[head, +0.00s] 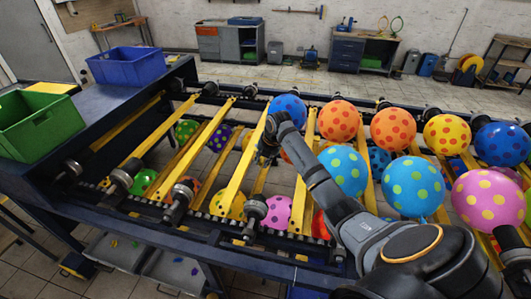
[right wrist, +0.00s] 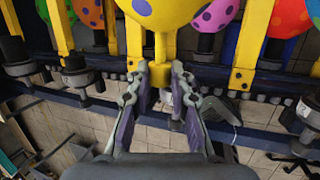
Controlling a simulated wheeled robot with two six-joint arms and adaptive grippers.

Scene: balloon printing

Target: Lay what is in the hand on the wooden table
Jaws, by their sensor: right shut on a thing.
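My right gripper (head: 270,143) is over the balloon conveyor in the head view, small and dark, just in front of a blue balloon (head: 287,108). In the right wrist view the fingers of my right gripper (right wrist: 162,78) are close together. A yellow balloon (right wrist: 160,10) with purple and blue spots shows above the fingertips there. A table with a wooden top (head: 120,23) stands at the far left back. My left gripper is out of view.
The conveyor has yellow bars (head: 128,152) and black rollers (head: 123,179). Several spotted balloons, such as an orange one (head: 339,121), stand on its right side. Green (head: 40,125) and blue (head: 125,67) crates stand at the left. Open tiled floor (head: 300,78) lies beyond.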

